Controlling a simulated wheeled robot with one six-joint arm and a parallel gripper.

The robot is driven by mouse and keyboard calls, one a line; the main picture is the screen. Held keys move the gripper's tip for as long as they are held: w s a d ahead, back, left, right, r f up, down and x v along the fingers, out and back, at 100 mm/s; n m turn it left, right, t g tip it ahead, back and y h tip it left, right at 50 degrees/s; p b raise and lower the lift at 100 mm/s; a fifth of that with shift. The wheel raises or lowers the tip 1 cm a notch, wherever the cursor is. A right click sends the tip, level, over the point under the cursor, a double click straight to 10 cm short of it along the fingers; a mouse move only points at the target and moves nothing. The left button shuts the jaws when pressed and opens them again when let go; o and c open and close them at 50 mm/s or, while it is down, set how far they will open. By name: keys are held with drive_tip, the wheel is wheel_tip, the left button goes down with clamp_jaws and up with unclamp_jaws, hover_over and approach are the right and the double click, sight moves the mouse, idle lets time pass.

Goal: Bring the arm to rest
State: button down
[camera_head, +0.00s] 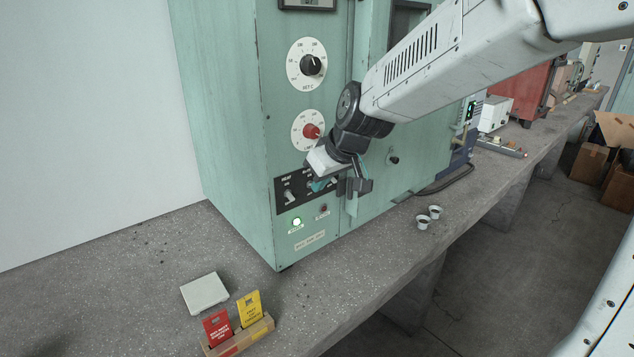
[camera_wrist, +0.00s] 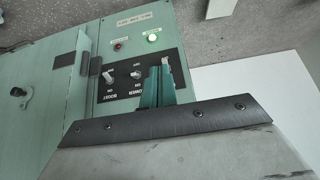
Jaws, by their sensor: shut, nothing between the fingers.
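My gripper (camera_head: 320,185) is shut and empty, in front of the black switch panel (camera_head: 284,208) of the green cabinet (camera_head: 230,120). In the wrist view its teal fingers (camera_wrist: 157,86) overlap the panel and hide part of it. I cannot tell whether the fingertips touch a switch. One toggle switch (camera_head: 289,196) shows left of the fingers in the head view. My arm reaches in from the upper right.
A green lamp (camera_head: 297,221) is lit beside a dark red lamp (camera_head: 323,208). A red knob (camera_head: 311,131) and a black knob (camera_head: 311,66) sit above. On the bench are a pale plate (camera_head: 205,293), a card holder (camera_head: 240,338) and small cups (camera_head: 422,222). Bare bench lies left.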

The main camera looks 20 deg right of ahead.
drive_tip(key=s+d+m+g+h, duration=0.1)
drive_tip(key=s+d, duration=0.3)
drive_tip(key=s, duration=1.1)
drive_tip(key=s+d+r+m+g+h, duration=0.1)
drive_tip(key=s+d+m+g, duration=0.2)
drive_tip(key=s, duration=1.3)
drive_tip(key=shift+d+r+m+g+h, duration=0.3)
drive_tip(key=shift+d+m, duration=0.1)
drive_tip(key=shift+d, duration=0.35)
drive_tip(key=shift+s, duration=0.15)
